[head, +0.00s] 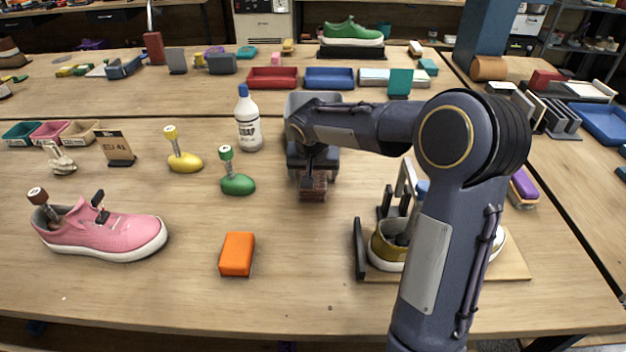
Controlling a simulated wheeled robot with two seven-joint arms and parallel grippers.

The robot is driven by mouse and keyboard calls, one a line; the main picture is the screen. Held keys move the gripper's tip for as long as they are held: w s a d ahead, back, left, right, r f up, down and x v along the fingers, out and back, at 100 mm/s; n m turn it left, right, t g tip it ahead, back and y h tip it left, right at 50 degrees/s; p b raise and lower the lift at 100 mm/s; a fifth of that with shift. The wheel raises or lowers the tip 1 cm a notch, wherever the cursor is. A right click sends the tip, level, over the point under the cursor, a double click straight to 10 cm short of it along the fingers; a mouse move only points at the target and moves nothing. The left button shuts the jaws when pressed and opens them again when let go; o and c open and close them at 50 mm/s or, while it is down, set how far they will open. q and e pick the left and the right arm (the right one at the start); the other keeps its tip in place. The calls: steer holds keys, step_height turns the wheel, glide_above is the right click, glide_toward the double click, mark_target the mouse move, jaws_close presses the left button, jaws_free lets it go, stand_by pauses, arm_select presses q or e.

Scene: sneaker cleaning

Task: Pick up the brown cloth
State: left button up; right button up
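A small brown, rough-textured block (313,190), possibly the folded brown cloth or a brush, is at the middle of the near table. My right gripper (308,168) points down directly over it, its fingers at or against its top. The fingers are dark and small, so I cannot tell whether they grip it or whether it touches the table. A smooth brown roll (488,68) lies on the back table at the right. My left gripper is not in view.
A grey bin (300,103) stands behind my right gripper, a soap bottle (248,118) left of it. My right arm partly hides another shoe (388,247). The front centre is clear.

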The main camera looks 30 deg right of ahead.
steer(key=shift+f, duration=0.15)
steer(key=shift+c, duration=0.4)
steer(key=c, duration=1)
